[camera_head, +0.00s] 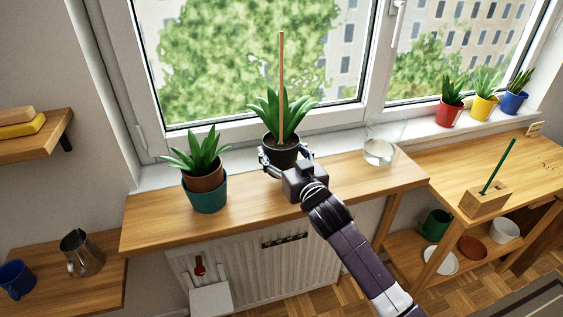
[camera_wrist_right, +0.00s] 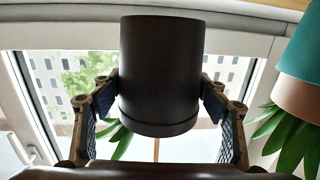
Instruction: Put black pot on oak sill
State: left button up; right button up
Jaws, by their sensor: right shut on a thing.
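The black pot (camera_head: 281,153) holds a green plant with a thin upright wooden stick. My right gripper (camera_head: 285,166) is shut around its sides, and the pot is upright. In the right wrist view, which is upside down, the black pot (camera_wrist_right: 160,75) fills the space between both fingers (camera_wrist_right: 160,105). The oak sill (camera_head: 290,192) is the long wooden board below the window. The pot is over its back part; I cannot tell whether its base touches the wood. My left gripper is not in view.
A teal pot (camera_head: 206,196) with a brown pot and plant in it stands on the sill's left part. A clear glass (camera_head: 379,151) stands near the right end. Red, yellow and blue pots (camera_head: 484,108) line the white window ledge. The sill's middle front is clear.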

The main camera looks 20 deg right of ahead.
jog(key=shift+f, duration=1.8)
jog(key=o, duration=1.4)
jog(key=shift+f, duration=0.15)
jog(key=shift+s, duration=0.1)
jog(key=s, duration=0.4)
jog(key=s+d, duration=0.1)
jog(key=s, duration=0.3)
jog(key=s+r+b, duration=0.1)
jog(key=s, duration=0.2)
jog(key=shift+s+d, duration=0.15)
jog(key=shift+s, duration=0.25)
jog(key=shift+f, duration=0.1)
